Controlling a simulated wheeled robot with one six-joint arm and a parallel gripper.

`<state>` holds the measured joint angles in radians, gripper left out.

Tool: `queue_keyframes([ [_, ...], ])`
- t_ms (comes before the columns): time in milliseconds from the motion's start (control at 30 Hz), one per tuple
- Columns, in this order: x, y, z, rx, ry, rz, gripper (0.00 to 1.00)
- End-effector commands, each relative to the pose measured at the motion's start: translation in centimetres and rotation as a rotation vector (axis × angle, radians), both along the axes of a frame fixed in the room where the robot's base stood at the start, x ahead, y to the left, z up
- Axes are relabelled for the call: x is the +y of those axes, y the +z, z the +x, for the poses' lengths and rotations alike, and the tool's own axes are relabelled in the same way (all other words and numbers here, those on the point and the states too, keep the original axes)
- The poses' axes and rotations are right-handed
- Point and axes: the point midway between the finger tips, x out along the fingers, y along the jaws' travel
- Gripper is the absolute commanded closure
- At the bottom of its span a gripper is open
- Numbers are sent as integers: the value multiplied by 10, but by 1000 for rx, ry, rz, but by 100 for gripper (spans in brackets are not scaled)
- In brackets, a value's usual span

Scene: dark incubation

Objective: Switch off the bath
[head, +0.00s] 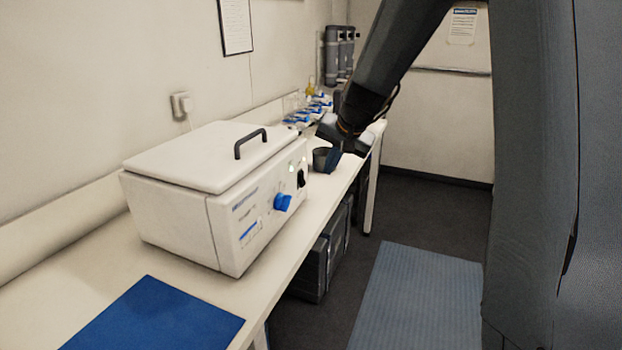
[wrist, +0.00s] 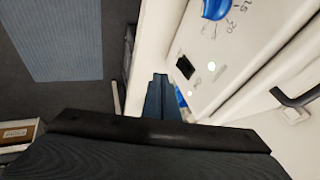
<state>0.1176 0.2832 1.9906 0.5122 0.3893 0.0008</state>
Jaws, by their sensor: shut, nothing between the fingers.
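The bath (head: 175,222) is a white box with a closed lid and a black handle (head: 250,142), standing on the bench. Its front panel has a blue knob (head: 283,202) and a black switch (head: 301,178) near the far end. The wrist view also shows the switch (wrist: 185,67), the knob (wrist: 215,9) and a bright light (wrist: 211,66) on the panel. My gripper (head: 333,160) is just beyond the bath's far end, pointing down. In the wrist view my gripper (wrist: 160,82) is shut and empty, apart from the switch. The switch's position is too small to tell.
The bench (head: 190,290) runs along the wall, with a blue mat (head: 150,318) at the near end. A dark cup (head: 319,159) stands close to my gripper. Blue-topped items (head: 305,117) lie farther back. The floor beside the bench has a blue-grey mat (head: 420,295).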

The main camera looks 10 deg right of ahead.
Motion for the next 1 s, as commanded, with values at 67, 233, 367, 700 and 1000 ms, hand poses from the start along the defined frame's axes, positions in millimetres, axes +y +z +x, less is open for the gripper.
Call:
queue_keyframes([
  [67,2,-13,7,4,0,0,100],
  [233,5,-38,21,4,0,0,100],
  [367,8,-57,32,4,-1,1,100],
  [700,36,-66,53,1,0,-1,100],
  [1000,39,-67,56,-1,0,0,100],
])
